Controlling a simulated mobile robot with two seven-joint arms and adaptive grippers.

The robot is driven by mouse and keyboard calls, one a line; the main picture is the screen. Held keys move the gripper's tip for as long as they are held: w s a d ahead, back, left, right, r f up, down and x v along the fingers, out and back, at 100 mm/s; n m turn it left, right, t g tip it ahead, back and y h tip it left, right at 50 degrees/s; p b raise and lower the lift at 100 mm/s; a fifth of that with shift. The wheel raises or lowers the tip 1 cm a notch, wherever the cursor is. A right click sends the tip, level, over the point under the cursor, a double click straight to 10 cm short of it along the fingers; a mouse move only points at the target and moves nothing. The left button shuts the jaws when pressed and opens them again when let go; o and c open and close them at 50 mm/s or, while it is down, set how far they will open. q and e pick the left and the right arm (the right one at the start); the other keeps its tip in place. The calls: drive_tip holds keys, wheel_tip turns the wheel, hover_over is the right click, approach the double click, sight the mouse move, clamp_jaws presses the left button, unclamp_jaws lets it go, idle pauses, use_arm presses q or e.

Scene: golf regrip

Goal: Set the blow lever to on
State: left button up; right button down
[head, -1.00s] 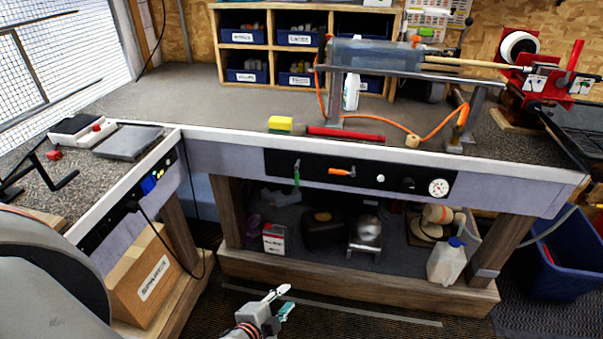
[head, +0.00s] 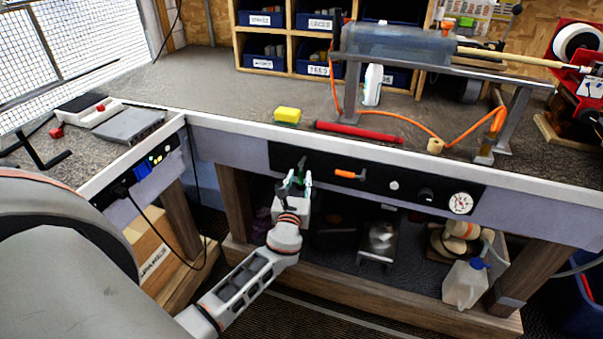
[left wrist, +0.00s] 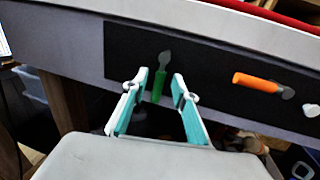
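A black panel (head: 330,172) on the bench's front carries two levers. A green-handled lever (left wrist: 158,84) hangs straight down in the left wrist view; in the head view it is partly hidden by my gripper. An orange-handled lever (head: 347,174) lies sideways to its right and also shows in the left wrist view (left wrist: 255,82). No label shows which one is the blow lever. My left gripper (head: 298,177) is open and empty at the green lever. In the left wrist view the green handle appears between its fingertips; I cannot tell whether they touch it. My right gripper is out of view.
A white knob (head: 394,185), a black knob (head: 426,194) and a gauge (head: 460,203) sit farther right on the panel. The bench top's edge overhangs above it. A white jug (head: 465,284) and other items stand on the shelf below.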

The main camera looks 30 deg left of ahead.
sight(300, 174)
use_arm(q)
drive_tip(key=shift+x, duration=1.65)
clamp_jaws()
